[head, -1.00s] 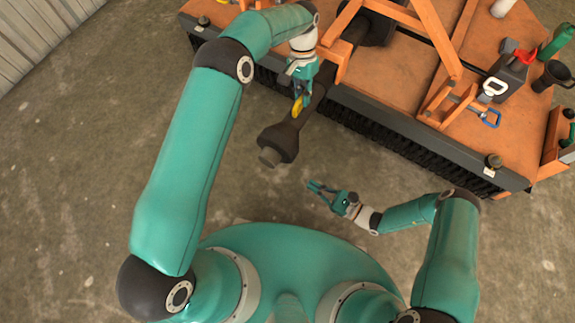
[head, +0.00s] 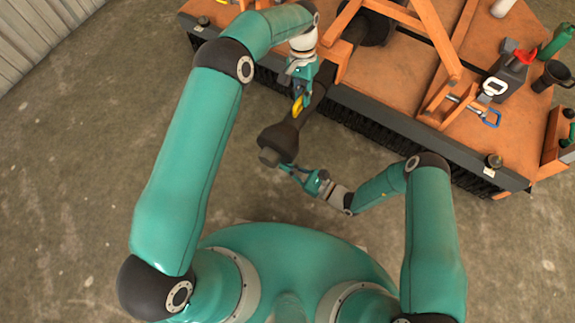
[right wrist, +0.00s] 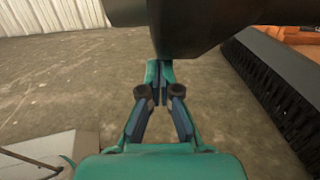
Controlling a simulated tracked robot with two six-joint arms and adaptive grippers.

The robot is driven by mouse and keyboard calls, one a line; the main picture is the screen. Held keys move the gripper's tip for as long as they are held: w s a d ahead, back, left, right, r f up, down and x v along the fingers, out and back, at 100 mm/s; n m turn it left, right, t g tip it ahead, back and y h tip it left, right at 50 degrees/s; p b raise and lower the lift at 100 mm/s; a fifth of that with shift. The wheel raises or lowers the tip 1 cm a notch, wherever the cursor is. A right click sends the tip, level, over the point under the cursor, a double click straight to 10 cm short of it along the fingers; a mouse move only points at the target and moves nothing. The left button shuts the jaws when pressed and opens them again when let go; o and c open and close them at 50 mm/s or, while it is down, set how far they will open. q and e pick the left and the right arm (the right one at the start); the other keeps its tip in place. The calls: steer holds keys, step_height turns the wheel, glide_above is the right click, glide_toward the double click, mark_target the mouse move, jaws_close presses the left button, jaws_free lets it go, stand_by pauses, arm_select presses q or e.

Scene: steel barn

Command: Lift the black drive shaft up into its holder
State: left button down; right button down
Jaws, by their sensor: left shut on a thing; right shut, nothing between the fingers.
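The black drive shaft (head: 278,141) slopes down from the orange machine toward me, its thick end hanging out over the floor. My left gripper (head: 298,97) is shut at the shaft's side, with a small yellow part (head: 298,105) at its fingertips. My right gripper (head: 287,168) is shut and empty, just below and beside the thick end; I cannot tell whether it touches. In the right wrist view the shaft's dark end (right wrist: 205,22) looms above the closed fingertips (right wrist: 160,72). I cannot make out the holder for certain; an orange frame (head: 435,40) stands over the shaft's far part.
The orange machine deck (head: 385,75) has a black brush (head: 400,133) along its front edge. A dark can with a red spout (head: 505,75), a green bottle (head: 556,40) and a black cup (head: 552,76) stand on its right. The concrete floor (head: 90,190) is clear.

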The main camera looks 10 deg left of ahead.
mark_target(289, 164)
arm_select(q)
steer(key=shift+w+d+r, duration=0.2)
steer(key=shift+w+r, duration=0.15)
steer(key=shift+r, duration=0.1)
arm_select(e)
steer(key=shift+r, duration=0.15)
arm_select(q)
steer(key=shift+s+f, duration=0.1)
arm_select(e)
step_height(289, 164, up, 3)
steer(key=shift+s+r, duration=0.15)
arm_select(q)
steer(key=shift+f, duration=0.1)
arm_select(e)
steer(key=shift+r+m, duration=0.25)
steer(key=shift+m, duration=0.05)
arm_select(q)
steer(key=shift+s+a+f, duration=0.15)
steer(key=shift+f, duration=0.15)
steer(key=c, duration=1.2)
jaws_free()
steer(key=shift+r, duration=0.15)
